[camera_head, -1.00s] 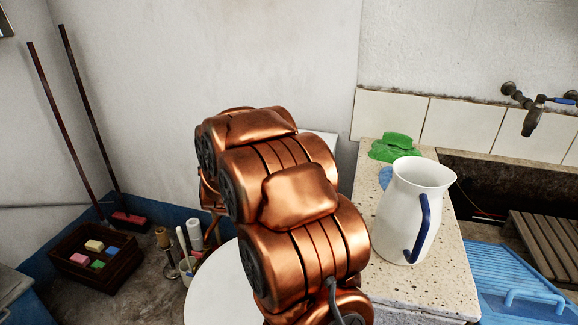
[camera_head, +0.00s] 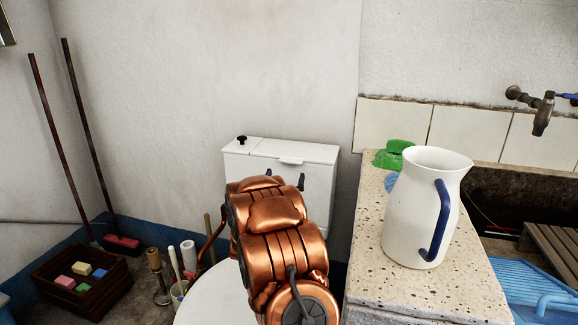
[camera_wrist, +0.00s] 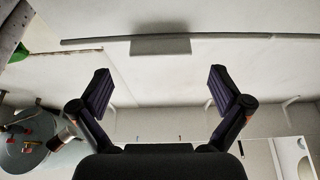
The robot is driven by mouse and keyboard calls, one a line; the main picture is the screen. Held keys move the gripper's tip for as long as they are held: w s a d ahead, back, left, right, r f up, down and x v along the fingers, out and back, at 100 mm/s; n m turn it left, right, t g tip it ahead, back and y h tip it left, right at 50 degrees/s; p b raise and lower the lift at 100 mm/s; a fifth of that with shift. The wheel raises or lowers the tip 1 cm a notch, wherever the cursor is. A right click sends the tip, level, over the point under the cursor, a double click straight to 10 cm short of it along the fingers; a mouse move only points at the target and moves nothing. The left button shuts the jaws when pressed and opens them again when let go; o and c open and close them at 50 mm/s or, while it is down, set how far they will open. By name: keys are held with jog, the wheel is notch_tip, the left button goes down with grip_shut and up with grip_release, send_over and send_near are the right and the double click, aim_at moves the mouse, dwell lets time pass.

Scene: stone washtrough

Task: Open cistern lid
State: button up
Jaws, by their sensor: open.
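The white cistern (camera_head: 318,190) stands against the back wall in the head view. Its lid (camera_head: 315,151) lies flat and closed on top, with a small tab (camera_head: 290,161) at the front edge. In the wrist view the tab (camera_wrist: 160,46) shows ahead, centred between the fingers, below the dark line of the lid's edge. My gripper (camera_wrist: 160,88) is open and empty, its two dark fingers apart. In the head view my gripper (camera_head: 286,181) is in front of the cistern, below the tab, mostly hidden by my arm. I see no contact.
A black knob (camera_head: 241,140) sits on the cistern top's left. A white jug (camera_head: 408,215) with a blue handle stands on the stone counter (camera_head: 365,265) to the right, near a green cloth-like item (camera_head: 394,154). Brushes and a crate (camera_head: 62,288) are at left.

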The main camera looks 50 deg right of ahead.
aim_at(290, 160)
jog(key=shift+b+x, duration=0.45)
jog(key=shift+x, duration=2.6)
jog(key=shift+w, duration=0.1)
